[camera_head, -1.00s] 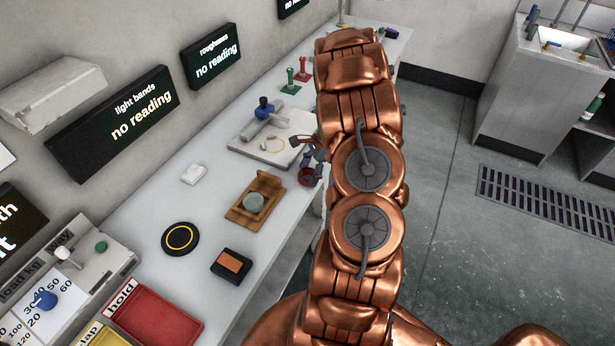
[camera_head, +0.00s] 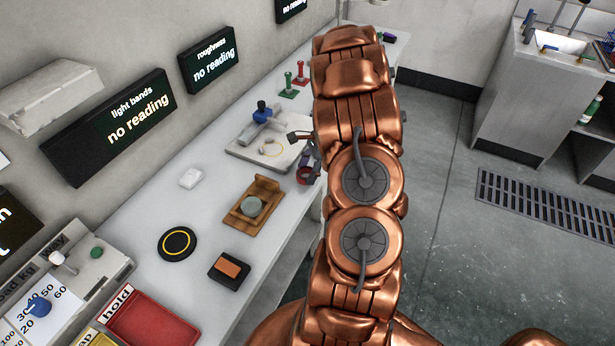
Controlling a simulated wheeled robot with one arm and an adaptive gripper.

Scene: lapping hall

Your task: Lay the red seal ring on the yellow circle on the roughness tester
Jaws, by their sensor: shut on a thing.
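The roughness tester (camera_head: 245,150) is a pale flat plate with a blue-knobbed post, on the bench left of my arm. The thin yellow circle (camera_head: 281,153) is on its plate. My gripper (camera_head: 304,162) is at the plate's right edge, right of the yellow circle and mostly hidden behind my arm. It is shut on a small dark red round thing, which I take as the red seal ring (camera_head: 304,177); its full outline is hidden. The roughness display (camera_head: 209,60) on the wall reads "no reading".
A wooden block with a grey disc (camera_head: 237,219), a black disc with a yellow ring (camera_head: 177,244) and a black-and-orange block (camera_head: 229,270) stand nearer. A red tray (camera_head: 150,325) is at the front. Green and red stamps (camera_head: 288,85) stand beyond the tester.

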